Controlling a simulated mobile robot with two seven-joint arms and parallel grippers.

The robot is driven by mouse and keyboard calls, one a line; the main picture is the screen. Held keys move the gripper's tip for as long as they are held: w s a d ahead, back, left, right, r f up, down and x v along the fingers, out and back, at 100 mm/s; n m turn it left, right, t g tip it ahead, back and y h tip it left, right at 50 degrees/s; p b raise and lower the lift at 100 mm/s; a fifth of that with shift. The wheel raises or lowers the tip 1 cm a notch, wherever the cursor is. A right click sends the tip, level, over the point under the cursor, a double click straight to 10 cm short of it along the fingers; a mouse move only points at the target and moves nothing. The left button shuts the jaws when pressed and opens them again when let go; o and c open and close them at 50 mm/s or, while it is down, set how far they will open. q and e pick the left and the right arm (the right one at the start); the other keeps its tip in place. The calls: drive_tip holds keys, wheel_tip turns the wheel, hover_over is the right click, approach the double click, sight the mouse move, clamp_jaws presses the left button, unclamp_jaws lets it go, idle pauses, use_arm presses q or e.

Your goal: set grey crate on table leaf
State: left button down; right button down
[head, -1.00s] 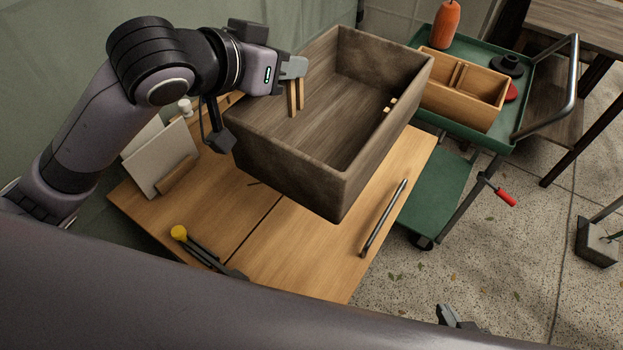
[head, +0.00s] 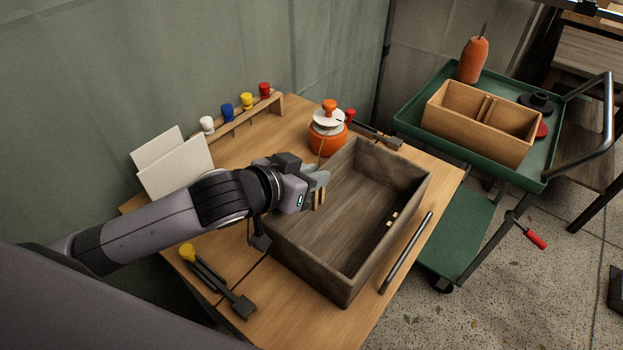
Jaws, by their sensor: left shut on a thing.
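The grey crate (head: 330,270) is an open, empty, grey-brown wooden box over the right part of the wooden table (head: 255,320). It looks level and low; I cannot tell whether its underside touches the top. A dark seam (head: 238,281) divides the tabletop, and the crate is mostly on the side with the dark bar handle (head: 405,253), which I take as the leaf. My left gripper (head: 318,198) is shut on the crate's left wall, its tan fingers showing at the rim. Small tan patches show in the opposite wall. My right gripper is not in view.
An orange pot with a white top (head: 328,128) stands close behind the crate. A peg rack (head: 235,122), white cards (head: 175,165) and a yellow-knobbed latch (head: 215,280) are on the table. A green cart (head: 410,118) with a wooden box (head: 480,125) stands to the right.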

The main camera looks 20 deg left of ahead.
use_arm(q)
drive_tip(key=shift+f, duration=0.15)
drive_tip(key=c, duration=1.1)
unclamp_jaws()
drive_tip(key=shift+f, duration=0.1)
drive_tip(key=shift+o, duration=0.2)
drive_tip(key=shift+s+a+r+p, duration=0.2)
drive_tip(key=shift+s+r+p, duration=0.15)
drive_tip(key=shift+p, duration=0.1)
drive_tip(key=p+v, duration=0.4)
drive_tip(key=v, duration=0.5)
drive_tip(key=shift+p, duration=0.4)
drive_tip(key=shift+p+v, duration=0.3)
drive_tip(key=shift+v, duration=0.75)
drive_tip(key=shift+f, duration=0.1)
